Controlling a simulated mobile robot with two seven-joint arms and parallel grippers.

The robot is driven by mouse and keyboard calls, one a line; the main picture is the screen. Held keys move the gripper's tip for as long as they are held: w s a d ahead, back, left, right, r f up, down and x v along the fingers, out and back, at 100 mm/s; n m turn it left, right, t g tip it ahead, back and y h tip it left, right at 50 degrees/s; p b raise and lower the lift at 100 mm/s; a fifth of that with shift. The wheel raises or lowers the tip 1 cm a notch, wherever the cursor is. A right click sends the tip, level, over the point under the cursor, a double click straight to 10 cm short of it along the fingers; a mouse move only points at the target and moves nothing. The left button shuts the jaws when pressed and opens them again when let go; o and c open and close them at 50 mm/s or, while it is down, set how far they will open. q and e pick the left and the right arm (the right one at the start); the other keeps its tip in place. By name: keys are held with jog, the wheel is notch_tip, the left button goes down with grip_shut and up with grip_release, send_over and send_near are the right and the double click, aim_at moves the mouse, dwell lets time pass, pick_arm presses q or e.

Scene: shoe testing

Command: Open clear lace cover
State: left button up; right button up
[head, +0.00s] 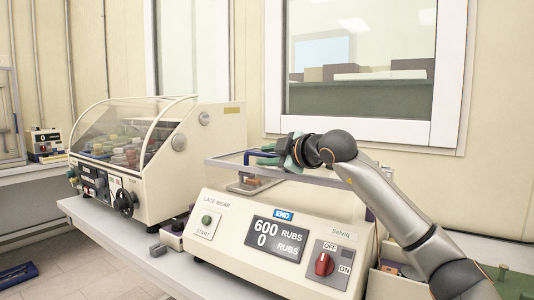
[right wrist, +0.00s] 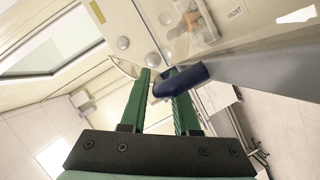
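The lace wear machine (head: 225,235) stands on the bench, its display reading 600 RUBS over 0 RUBS. Its clear lace cover (head: 228,163) lies across the top, looking lowered, with a blue handle (head: 262,154) at its edge. My right gripper (head: 287,152) is at this handle, reaching in from the right. In the right wrist view its green fingers (right wrist: 157,82) stand apart, with the blue handle (right wrist: 181,81) crossing in front of one finger. Its rounded end lies in the gap. I cannot tell whether they touch. My left gripper is not in view.
Another cream machine (head: 192,125) with a clear hood stands to the left on the same bench. A small grey block (head: 158,249) lies on the bench between them. A window (head: 360,60) is behind. A box with small items (head: 505,278) is at the lower right.

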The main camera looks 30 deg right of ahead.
jog(key=shift+w, duration=0.1)
grip_shut()
dwell(1.4)
